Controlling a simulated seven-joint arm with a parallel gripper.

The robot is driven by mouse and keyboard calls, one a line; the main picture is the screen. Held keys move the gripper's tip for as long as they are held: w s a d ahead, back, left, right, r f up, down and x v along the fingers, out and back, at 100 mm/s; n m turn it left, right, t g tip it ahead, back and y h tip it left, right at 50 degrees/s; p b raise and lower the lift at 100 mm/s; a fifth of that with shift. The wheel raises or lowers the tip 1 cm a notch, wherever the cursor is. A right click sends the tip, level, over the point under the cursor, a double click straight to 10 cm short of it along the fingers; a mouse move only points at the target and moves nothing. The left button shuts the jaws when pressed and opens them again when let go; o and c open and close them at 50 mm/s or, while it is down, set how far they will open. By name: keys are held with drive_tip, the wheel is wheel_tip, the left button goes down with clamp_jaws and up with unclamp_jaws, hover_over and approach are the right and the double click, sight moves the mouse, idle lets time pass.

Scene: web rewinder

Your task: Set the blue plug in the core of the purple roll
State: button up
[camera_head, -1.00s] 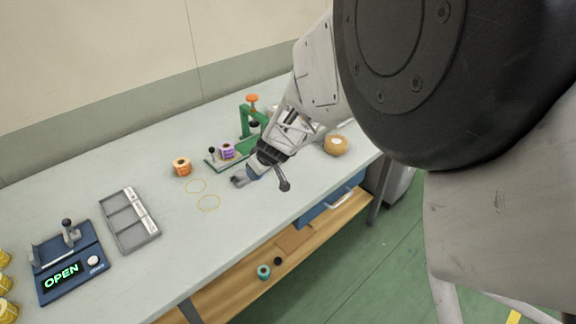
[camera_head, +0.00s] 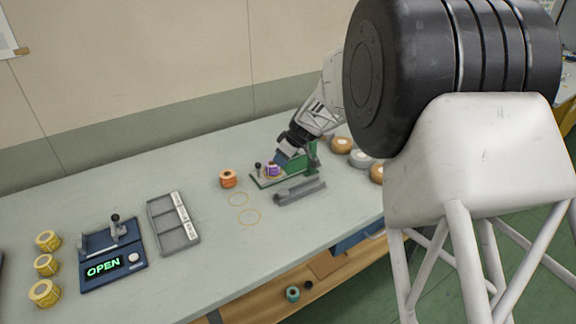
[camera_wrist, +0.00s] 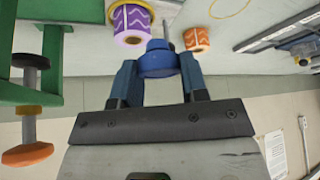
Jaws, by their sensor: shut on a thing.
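My gripper (camera_head: 279,161) is close above the roll in the head view. In the wrist view its blue fingers (camera_wrist: 157,66) are shut on the round blue plug (camera_wrist: 157,58). The plug is just beside the purple roll in that picture. I cannot tell whether the plug touches the core. In the head view the plug cannot be made out.
The green press (camera_head: 311,155) stands right beside the roll. An orange roll (camera_head: 228,179) is to the left, and a grey rail (camera_head: 300,191) lies in front. Tan rolls (camera_head: 341,145) stand to the right. A grey tray (camera_head: 160,237) and a blue device reading OPEN (camera_head: 110,277) are further left.

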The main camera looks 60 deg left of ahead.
sight(269, 162)
drive_tip(key=a+r+n+g+h, duration=0.1)
drive_tip(key=a+n, duration=0.2)
drive_tip(key=a, duration=0.5)
drive_tip(key=shift+w+a+r, duration=0.15)
drive_tip(key=shift+w+r, duration=0.05)
drive_tip(key=shift+w, duration=0.25)
drive_tip(key=shift+f, duration=0.1)
drive_tip(key=shift+f, duration=1.95)
drive_tip(key=shift+f, duration=1.2)
idle(1.7)
drive_tip(key=o, duration=1.3)
drive_tip(key=shift+r, duration=0.15)
drive_tip(key=shift+r, duration=3.6)
